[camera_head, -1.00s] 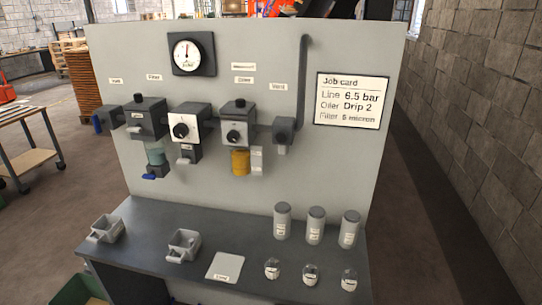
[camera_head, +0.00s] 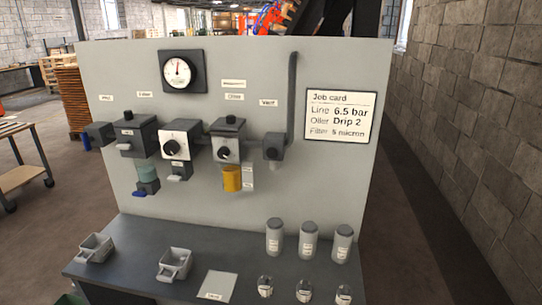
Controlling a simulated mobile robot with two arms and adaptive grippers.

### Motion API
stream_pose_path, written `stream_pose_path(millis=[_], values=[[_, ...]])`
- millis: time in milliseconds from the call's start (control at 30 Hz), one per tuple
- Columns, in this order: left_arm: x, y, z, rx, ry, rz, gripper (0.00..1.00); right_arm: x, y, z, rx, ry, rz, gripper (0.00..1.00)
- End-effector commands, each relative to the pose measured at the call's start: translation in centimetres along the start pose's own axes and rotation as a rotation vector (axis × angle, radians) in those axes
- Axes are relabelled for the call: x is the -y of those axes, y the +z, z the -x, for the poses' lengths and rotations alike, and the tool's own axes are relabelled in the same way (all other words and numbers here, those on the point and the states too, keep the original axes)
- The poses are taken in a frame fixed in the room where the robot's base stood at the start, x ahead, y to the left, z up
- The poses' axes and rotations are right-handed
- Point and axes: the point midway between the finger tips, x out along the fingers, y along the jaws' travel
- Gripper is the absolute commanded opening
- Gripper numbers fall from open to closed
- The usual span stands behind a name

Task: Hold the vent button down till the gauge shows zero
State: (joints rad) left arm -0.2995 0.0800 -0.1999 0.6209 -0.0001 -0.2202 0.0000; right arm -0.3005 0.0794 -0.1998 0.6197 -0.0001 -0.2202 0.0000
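The pressure gauge (camera_head: 179,73) is a round white dial on a dark square plate at the upper left of the grey panel. Its needle points roughly straight up; the numbers are too small to read. The vent unit (camera_head: 272,148) is a dark block under the label "Vent" (camera_head: 268,103), at the right end of the row of fittings. A dark pipe (camera_head: 292,95) rises from beside it. I cannot make out a separate button on it. Neither of my grippers is in view, and nothing touches the vent unit.
Left of the vent are the oiler (camera_head: 228,140) with a yellow bowl, the regulator (camera_head: 180,140) and the filter (camera_head: 135,135). A job card (camera_head: 340,115) hangs at right. The dark bench (camera_head: 130,240) below bears two grey trays, a white card, canisters and small jars.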

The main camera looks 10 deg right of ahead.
Motion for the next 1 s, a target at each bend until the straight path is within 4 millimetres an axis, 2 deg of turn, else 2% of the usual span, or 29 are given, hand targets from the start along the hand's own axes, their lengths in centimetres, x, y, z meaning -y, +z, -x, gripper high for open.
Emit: stream_pose_path(millis=[33,67,1000], values=[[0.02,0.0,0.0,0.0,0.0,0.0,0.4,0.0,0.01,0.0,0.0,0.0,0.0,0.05],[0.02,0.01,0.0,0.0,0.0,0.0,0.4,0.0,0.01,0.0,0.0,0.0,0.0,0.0],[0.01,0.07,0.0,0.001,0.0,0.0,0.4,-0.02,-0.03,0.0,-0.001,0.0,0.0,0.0]])
